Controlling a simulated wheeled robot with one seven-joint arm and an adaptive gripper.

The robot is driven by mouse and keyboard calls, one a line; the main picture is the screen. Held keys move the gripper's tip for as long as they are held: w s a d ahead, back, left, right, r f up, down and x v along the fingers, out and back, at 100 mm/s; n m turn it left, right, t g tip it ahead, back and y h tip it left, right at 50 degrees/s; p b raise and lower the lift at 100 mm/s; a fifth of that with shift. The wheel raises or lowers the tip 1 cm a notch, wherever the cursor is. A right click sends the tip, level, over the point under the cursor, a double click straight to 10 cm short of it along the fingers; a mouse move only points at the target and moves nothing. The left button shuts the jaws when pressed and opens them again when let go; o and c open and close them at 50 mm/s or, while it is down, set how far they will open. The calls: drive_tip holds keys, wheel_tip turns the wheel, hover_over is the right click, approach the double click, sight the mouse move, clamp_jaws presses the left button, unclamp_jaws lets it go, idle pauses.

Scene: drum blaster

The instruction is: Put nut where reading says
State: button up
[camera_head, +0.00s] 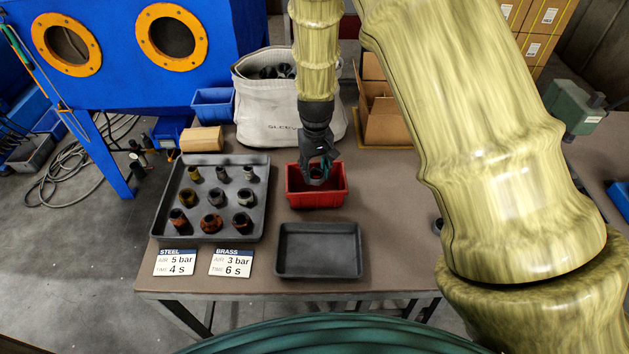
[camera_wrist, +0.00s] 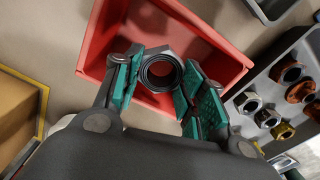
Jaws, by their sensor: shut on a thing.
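My gripper (camera_head: 317,174) points down at the red bin (camera_head: 318,199), with its fingertips at or just above the bin's opening. In the wrist view its teal-padded fingers (camera_wrist: 162,85) are shut on a dark grey threaded nut (camera_wrist: 159,72). The nut's open bore faces the camera, with the red bin (camera_wrist: 226,68) behind it. Whether the nut touches the bin floor cannot be told. A dark tray (camera_head: 262,163) at left holds several nuts, some rusty or brass-coloured. An empty dark tray (camera_head: 318,251) lies in front of the red bin. No gauge reading is visible.
Cards read STEEL (camera_head: 174,262), 5 bar, 4 s, and BRASS (camera_head: 231,263), 3 bar, 6 s. A white bucket (camera_head: 262,115) and an open cardboard box (camera_head: 386,122) stand behind. A blue cabinet (camera_head: 110,75) is at back left. The table (camera_head: 394,220) right of the bin is clear.

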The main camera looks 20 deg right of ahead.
sight(315, 184)
drive_tip(key=shift+f+p, duration=0.55)
drive_tip(key=shift+f, duration=2.3)
drive_tip(key=shift+f, duration=0.3)
drive_tip(key=o, duration=1.1)
drive_tip(key=shift+o, duration=0.2)
wheel_tip(315, 184, up, 13)
drive_tip(key=b, duration=0.2)
drive_tip(key=shift+f+b, duration=0.2)
drive_tip(key=shift+b, duration=0.2)
drive_tip(key=shift+s, duration=0.1)
